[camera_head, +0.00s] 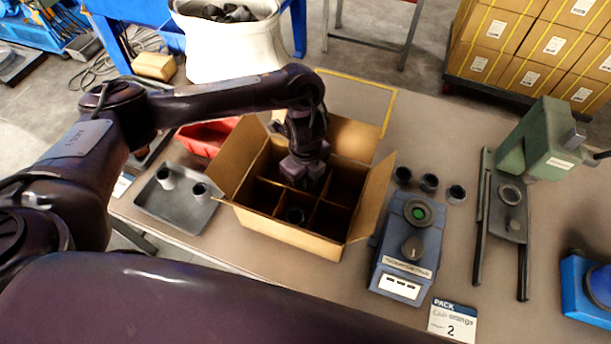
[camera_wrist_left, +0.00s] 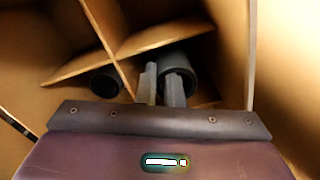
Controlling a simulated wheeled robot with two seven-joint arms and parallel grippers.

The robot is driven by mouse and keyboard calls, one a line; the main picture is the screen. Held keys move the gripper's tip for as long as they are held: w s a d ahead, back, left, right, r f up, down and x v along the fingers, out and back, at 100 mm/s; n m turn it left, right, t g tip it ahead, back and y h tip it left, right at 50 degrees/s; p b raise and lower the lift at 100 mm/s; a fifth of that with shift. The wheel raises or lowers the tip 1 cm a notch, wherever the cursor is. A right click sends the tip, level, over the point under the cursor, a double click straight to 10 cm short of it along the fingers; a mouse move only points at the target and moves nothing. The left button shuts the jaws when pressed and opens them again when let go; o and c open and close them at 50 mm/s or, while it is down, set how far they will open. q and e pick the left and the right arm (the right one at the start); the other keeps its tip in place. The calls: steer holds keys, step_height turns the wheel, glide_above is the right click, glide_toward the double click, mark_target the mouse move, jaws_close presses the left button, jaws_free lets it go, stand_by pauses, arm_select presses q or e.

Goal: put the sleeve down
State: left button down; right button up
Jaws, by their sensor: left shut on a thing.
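My left gripper (camera_head: 308,178) reaches down into the open cardboard box (camera_head: 282,234), over a compartment toward the back. In the left wrist view its fingers (camera_wrist_left: 160,88) are shut on the wall of a dark grey sleeve (camera_wrist_left: 180,62), one finger seemingly inside the sleeve's mouth. The held sleeve is inside the box, close to the dividers; whether it touches the bottom I cannot tell. The arm hides it in the head view. Another dark sleeve (camera_head: 296,215) stands in a front compartment; it also shows in the left wrist view (camera_wrist_left: 106,82). My right gripper is out of view.
A grey tray (camera_head: 178,213) with two grey sleeves is left of the box, a red bin (camera_head: 206,138) behind. Right of the box are a blue gauge device (camera_head: 405,262), three dark round pieces (camera_head: 429,183), a green press (camera_head: 540,140) and a card (camera_head: 452,320). Box flaps stand open.

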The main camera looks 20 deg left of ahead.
arm_select(q)
steer(key=c, duration=1.6)
jaws_free()
steer(key=shift+o, duration=0.2)
steer(key=shift+r, duration=0.3)
step_height(320, 180, up, 13)
steer(key=p, duration=0.3)
steer(key=shift+f, duration=0.2)
